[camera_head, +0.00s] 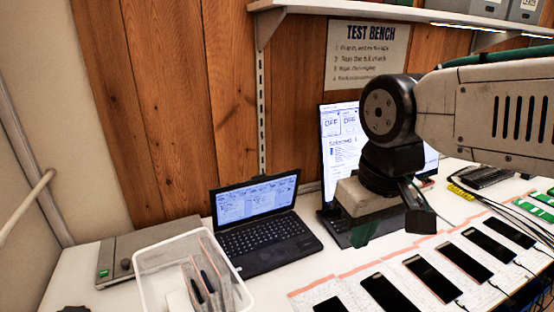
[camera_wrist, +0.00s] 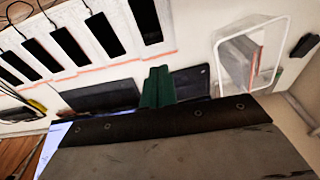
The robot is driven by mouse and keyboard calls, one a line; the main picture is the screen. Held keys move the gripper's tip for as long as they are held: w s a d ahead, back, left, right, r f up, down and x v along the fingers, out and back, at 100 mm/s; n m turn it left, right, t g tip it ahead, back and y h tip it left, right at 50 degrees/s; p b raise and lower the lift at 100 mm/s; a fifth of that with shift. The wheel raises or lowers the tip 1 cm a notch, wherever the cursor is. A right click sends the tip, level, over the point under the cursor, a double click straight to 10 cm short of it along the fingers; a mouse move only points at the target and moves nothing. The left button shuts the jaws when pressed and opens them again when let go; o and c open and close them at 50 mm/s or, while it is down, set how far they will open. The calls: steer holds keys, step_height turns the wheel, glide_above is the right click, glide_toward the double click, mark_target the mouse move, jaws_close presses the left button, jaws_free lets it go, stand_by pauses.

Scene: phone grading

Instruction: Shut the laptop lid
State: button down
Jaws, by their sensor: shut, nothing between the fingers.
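A dark laptop (camera_head: 262,242) stands open on the white table, its lit screen (camera_head: 257,198) raised behind the keyboard. A second lit screen (camera_head: 338,135), larger and with a dark keyboard base (camera_head: 340,232) in front, stands to its right, partly hidden by my arm. My gripper (camera_head: 362,234) hangs in front of this second screen, right of the dark laptop; its green fingers are together and empty. In the wrist view the green fingers (camera_wrist: 158,72) show between two dark keyboard bases, the dark laptop's (camera_wrist: 192,82) and the other (camera_wrist: 100,96). Whether the fingers touch anything is unclear.
A clear bin (camera_head: 190,265) with upright phones stands in front of the dark laptop. A flat grey device (camera_head: 140,248) lies at the left. Several phones (camera_head: 430,278) lie on a paper mat at the right. A shelf (camera_head: 400,10) runs above.

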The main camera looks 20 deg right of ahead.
steer(key=w+a+r+t, duration=0.1)
steer(key=w+r, duration=0.1)
steer(key=w, duration=0.8)
steer(key=w+a+r+t, duration=0.1)
steer(key=w, duration=0.9)
steer(key=t, duration=0.3)
glide_above(258, 176)
steer(key=s, duration=0.1)
step_height(258, 176, down, 3)
steer(key=shift+n, duration=0.4)
steer(key=w+f, duration=0.1)
steer(key=f, duration=0.2)
steer(key=w+f, duration=0.1)
steer(key=f, duration=0.2)
steer(key=w+f, duration=0.1)
steer(key=f, duration=0.2)
steer(key=shift+d, duration=0.1)
steer(key=shift+s+f, duration=0.2)
steer(key=shift+s, duration=0.5)
